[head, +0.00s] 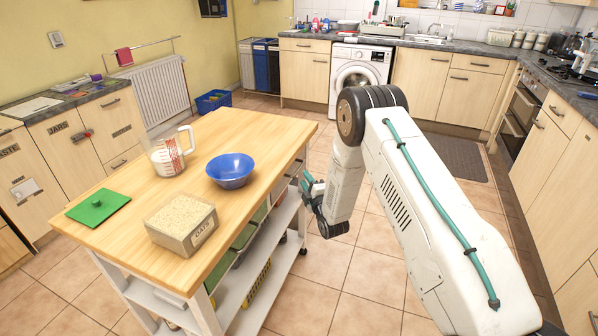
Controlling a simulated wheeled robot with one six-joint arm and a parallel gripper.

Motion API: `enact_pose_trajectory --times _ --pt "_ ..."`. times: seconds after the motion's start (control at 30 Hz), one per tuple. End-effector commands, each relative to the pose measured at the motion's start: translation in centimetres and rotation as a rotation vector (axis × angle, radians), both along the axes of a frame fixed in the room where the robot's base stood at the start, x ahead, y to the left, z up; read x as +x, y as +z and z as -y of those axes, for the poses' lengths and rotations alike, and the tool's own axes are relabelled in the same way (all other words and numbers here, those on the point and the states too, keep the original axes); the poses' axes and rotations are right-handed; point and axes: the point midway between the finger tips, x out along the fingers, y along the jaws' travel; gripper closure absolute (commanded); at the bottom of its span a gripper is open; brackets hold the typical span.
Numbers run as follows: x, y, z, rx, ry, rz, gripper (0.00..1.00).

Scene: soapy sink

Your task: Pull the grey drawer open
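A wooden-topped island trolley (246,125) stands left of centre. Under its top, on the side facing my arm, a small dark grey front (290,169) shows near the far end; it looks like the grey drawer. It looks roughly level with the trolley side; I cannot tell whether it is fully shut. My gripper (308,186), with teal fingers, is just to the right of this front in the picture. It is small and seen from the side, so its opening and any contact with the drawer are unclear.
On the trolley top are a blue bowl (230,171), a measuring jug (168,156), an oats container (181,224) and a green lid (98,208). Greenish bins (245,236) and a yellow basket (257,284) sit below. Tiled floor (335,268) is clear to the right.

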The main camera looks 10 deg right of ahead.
Motion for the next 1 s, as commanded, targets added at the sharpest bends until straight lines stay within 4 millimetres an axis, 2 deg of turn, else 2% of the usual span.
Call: enact_pose_trajectory --times 0.03,0.17,0.6,0.73,0.97,1.0 --pt "-0.2 -0.6 0.0 -0.007 0.000 0.013 0.68" --pt "0.2 -0.9 -0.1 -0.017 0.001 0.033 0.68" --pt "6.4 0.1 -1.1 -0.016 0.001 0.033 0.68" --pt "7.1 0.1 -1.2 -0.015 0.001 0.030 0.68" --pt "7.2 0.2 -1.2 -0.015 0.001 0.030 0.68" --pt "7.2 0.2 -1.2 -0.015 0.001 0.030 0.70"
